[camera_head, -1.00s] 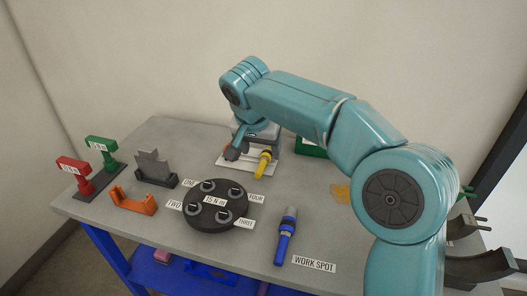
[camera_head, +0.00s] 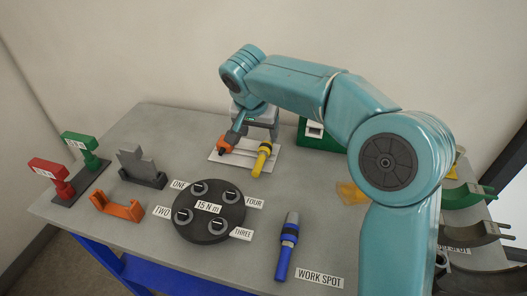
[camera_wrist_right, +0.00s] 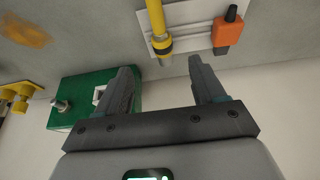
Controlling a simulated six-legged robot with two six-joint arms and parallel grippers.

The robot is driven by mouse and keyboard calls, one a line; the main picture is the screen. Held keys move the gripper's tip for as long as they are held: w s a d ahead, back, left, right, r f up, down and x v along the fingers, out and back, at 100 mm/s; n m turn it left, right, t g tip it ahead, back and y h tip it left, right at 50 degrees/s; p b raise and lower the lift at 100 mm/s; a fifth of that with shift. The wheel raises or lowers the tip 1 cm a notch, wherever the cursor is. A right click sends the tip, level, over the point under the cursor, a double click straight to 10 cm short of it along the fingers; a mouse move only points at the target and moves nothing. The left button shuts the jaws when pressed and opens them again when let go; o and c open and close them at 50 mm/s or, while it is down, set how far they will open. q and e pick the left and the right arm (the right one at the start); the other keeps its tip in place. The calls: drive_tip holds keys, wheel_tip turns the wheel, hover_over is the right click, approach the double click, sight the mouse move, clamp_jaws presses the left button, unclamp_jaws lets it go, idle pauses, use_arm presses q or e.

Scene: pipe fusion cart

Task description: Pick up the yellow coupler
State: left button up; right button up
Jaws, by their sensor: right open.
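The yellow coupler appears to be the yellow rod-like piece (camera_head: 262,158) with a dark collar, lying on a pale plate (camera_head: 224,158) near the back of the table. In the right wrist view the yellow piece (camera_wrist_right: 155,18) shows beyond and between the fingertips, its collared end nearest. My right gripper (camera_head: 257,130) is open and empty, just behind the yellow piece in the head view and apart from it. In the wrist view the right gripper's fingers (camera_wrist_right: 160,70) are spread wide. My left gripper is not in view.
An orange part (camera_head: 226,145) with a dark end lies beside the yellow piece. A green box (camera_head: 318,137) stands to the right. A round dark disc (camera_head: 209,208), a blue tool (camera_head: 287,245), an orange bracket (camera_head: 116,207) and red and green stands (camera_head: 52,178) occupy the table.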

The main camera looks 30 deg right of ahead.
hover_over(263, 152)
drive_tip(key=s+a, duration=0.2)
drive_tip(key=f, duration=0.6)
drive_tip(key=shift+d, duration=0.2)
drive_tip(key=x, duration=0.5)
drive_tip(key=shift+w+d+f, duration=0.1)
drive_tip(key=shift+w+f, duration=0.15)
drive_tip(key=shift+w, duration=0.1)
drive_tip(key=c, duration=1.3)
